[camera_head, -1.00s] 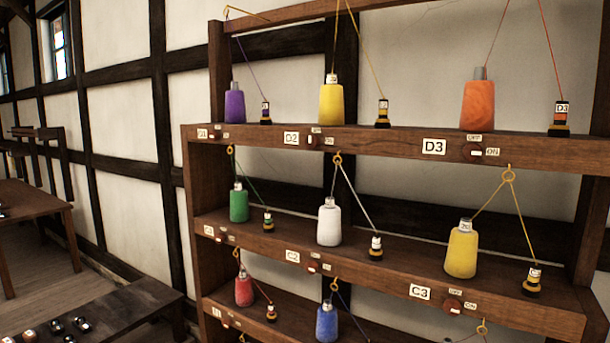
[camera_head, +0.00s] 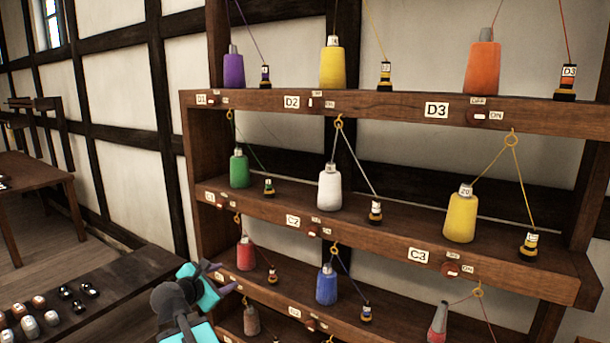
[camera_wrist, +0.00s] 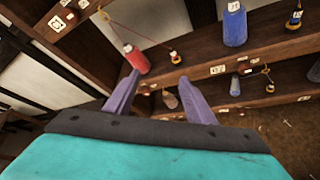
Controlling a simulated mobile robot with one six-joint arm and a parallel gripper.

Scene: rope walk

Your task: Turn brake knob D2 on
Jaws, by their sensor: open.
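Brake knob D2 (camera_head: 315,105) is a small reddish-brown knob with a white mark, set in the front edge of the top shelf. The label D2 (camera_head: 291,102) is to its left, and small ON and OFF tags are beside it. A yellow spool (camera_head: 332,66) stands above it. My gripper (camera_head: 226,278) is low at the left in the head view, well below and left of the knob. In the wrist view its two purple fingers (camera_wrist: 160,92) are apart with nothing between them. The wrist view shows lower shelves; I cannot make out D2 there.
Knobs D1 (camera_head: 212,101) and D3 (camera_head: 478,115) sit either side on the same edge. Several shelves hold spools, such as the white spool (camera_head: 330,187), with threads through yellow rings (camera_head: 338,123). A dark bench (camera_head: 120,310) with small objects is at lower left.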

